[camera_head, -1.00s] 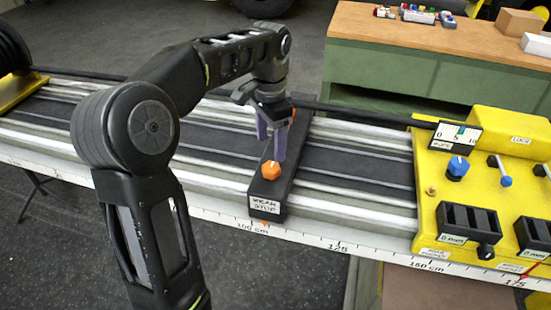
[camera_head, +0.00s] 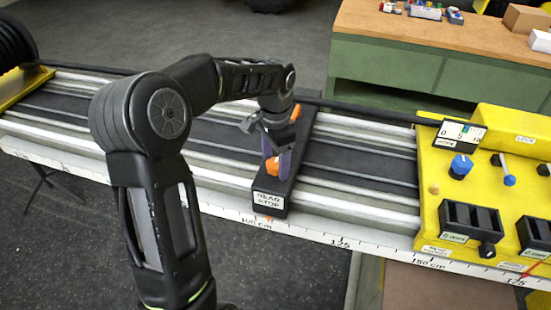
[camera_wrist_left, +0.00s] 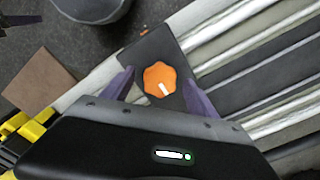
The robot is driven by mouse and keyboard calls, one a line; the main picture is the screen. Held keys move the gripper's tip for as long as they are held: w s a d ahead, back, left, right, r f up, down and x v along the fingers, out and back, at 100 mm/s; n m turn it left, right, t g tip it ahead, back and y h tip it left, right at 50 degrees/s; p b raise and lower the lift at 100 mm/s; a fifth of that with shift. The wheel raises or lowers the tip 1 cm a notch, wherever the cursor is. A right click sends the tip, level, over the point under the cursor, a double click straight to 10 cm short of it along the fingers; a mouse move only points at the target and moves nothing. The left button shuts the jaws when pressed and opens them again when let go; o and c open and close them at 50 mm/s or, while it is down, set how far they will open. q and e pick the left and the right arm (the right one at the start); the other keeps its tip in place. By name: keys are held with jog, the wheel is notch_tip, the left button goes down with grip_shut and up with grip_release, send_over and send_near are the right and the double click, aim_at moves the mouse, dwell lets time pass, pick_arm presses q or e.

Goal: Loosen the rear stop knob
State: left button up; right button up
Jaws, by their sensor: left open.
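The rear stop (camera_head: 270,202) is a black block across the grey rails, with a white label reading REAR STOP on its front end. Its orange knob (camera_head: 272,167) is partly hidden by my left gripper (camera_head: 278,165) in the head view. In the left wrist view the orange lobed knob (camera_wrist_left: 160,79) has a white mark and lies between the two purple fingers of my left gripper (camera_wrist_left: 158,88). The fingers are open, with a gap to the knob on each side.
A yellow panel (camera_head: 431,215) with a blue knob (camera_head: 461,166), small levers and black blocks stands on the right end of the rails. A ruler strip (camera_head: 340,243) runs along the front edge. A green bench (camera_head: 400,75) stands behind.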

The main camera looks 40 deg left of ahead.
pick_arm(q)
jog(key=shift+c, duration=0.2)
jog(key=c, duration=1.3)
